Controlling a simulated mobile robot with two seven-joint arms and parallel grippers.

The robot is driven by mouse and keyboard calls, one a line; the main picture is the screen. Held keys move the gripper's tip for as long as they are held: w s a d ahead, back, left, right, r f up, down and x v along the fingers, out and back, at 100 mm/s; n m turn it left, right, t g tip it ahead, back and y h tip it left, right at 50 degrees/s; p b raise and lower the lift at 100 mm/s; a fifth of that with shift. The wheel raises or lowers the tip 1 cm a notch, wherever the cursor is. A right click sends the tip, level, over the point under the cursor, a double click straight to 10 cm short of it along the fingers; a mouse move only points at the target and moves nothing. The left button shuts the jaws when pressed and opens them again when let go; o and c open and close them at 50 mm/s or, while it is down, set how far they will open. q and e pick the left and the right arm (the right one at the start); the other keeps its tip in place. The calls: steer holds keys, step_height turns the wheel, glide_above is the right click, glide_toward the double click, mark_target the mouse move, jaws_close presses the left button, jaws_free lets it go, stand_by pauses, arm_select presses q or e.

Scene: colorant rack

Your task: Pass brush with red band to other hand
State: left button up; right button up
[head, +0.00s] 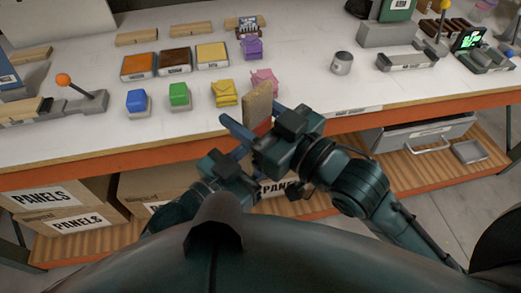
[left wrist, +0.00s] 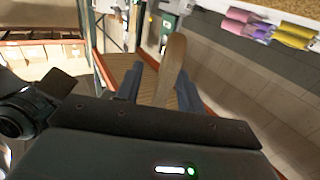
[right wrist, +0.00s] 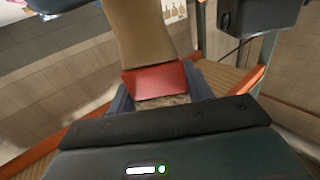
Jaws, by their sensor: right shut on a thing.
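The brush (head: 258,104) shows in the head view as a tan upright piece in front of the table edge, partly hidden by my grippers. In the right wrist view its red band (right wrist: 158,80) lies between the fingers of my right gripper (right wrist: 160,92), which is shut on it. Bristles show below the band and the wooden handle reaches up. In the left wrist view the wooden handle (left wrist: 172,66) stands between the spread fingers of my left gripper (left wrist: 157,80). A gap shows at the left finger; the handle is close to the right finger, contact unclear.
Cardboard boxes (head: 85,200) sit on the shelf below. The table's orange edge is close to both grippers.

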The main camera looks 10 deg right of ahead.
arm_select(q)
steer(key=shift+c, duration=0.4)
jaws_close()
arm_select(e)
steer(key=o, duration=1.1)
